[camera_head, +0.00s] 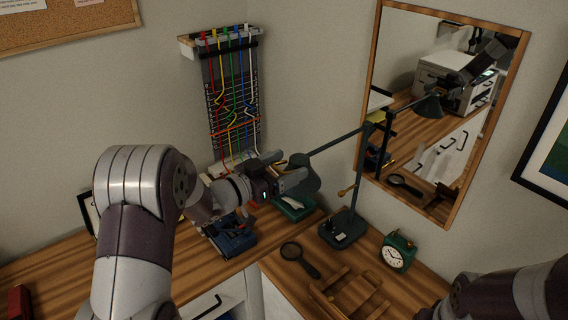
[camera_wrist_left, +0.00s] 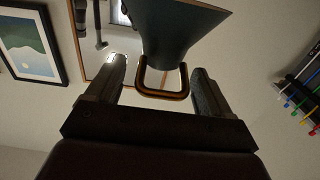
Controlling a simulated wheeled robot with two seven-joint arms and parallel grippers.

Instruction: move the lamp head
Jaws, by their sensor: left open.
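The desk lamp has a dark round base (camera_head: 342,228), an upright stem and a long arm reaching left to its dark conical head (camera_head: 304,174). In the left wrist view the head (camera_wrist_left: 180,32) fills the top middle, with a brass-coloured loop handle (camera_wrist_left: 163,94) on its near side. My left gripper (camera_head: 284,169) is at the head's left side. Its open fingers (camera_wrist_left: 160,72) appear on either side of the loop, with gaps visible. Part of the head is hidden behind the gripper in the head view. My right arm shows at lower right, but its gripper is out of view.
A mirror (camera_head: 408,60) hangs behind the lamp. A magnifying glass (camera_head: 300,258), a green clock (camera_head: 398,251) and a wooden stand (camera_head: 345,296) are on the desk. A blue device (camera_head: 232,238) and green box (camera_head: 293,208) lie below my left gripper. A cable rack (camera_head: 225,75) is behind.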

